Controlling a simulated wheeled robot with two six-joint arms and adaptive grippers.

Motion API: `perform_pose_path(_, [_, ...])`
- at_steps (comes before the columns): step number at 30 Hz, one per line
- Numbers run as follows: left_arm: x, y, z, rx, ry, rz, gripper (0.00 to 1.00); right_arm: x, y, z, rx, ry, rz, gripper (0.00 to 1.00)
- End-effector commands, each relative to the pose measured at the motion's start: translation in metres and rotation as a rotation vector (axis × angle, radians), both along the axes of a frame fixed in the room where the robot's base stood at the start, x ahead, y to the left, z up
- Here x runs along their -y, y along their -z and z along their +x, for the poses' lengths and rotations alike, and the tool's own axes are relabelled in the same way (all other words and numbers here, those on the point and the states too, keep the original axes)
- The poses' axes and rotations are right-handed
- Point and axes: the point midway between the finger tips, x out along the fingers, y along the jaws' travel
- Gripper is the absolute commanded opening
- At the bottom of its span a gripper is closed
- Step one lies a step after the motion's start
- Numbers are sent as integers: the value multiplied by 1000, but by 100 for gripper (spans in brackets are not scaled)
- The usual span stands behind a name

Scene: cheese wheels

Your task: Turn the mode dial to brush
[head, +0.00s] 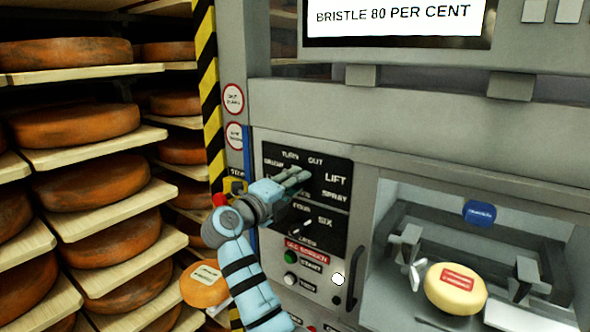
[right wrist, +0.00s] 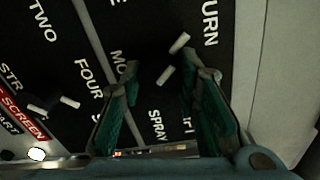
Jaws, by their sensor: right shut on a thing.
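The mode dial sits on the upper part of a black panel (head: 335,165), among the words brush, turn, out, lift and spray. My right gripper (head: 300,178) reaches over it from the lower left and hides most of it in the head view. In the right wrist view, my right gripper (right wrist: 165,95) has its two teal-padded fingers on either side of the dark mode dial (right wrist: 166,74), which bears white marks. It is shut on the dial. I cannot tell which word the dial points to. My left gripper is not in view.
A second dial (head: 307,222) with number words is just below. Start button (head: 291,257), black handle (head: 355,270) and red stop knob (head: 220,200) are nearby. A screen (head: 395,15) reads "BRISTLE 80 PER CENT". A pale cheese wheel (head: 440,292) lies in the bay; cheese shelves (head: 100,155) stand left.

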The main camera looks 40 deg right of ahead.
Motion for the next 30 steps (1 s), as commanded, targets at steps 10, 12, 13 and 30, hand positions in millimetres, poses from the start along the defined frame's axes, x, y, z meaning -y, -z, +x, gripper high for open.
perform_pose_path(10, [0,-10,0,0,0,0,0,0,1,0,-260,-1,-76,2])
perform_pose_path(12, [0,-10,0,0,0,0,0,0,1,0,-296,-1,-87,2])
perform_pose_path(13, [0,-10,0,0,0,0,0,0,1,0,-311,-1,-91,2])
perform_pose_path(30, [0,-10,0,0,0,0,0,0,1,0,-401,-1,-118,2])
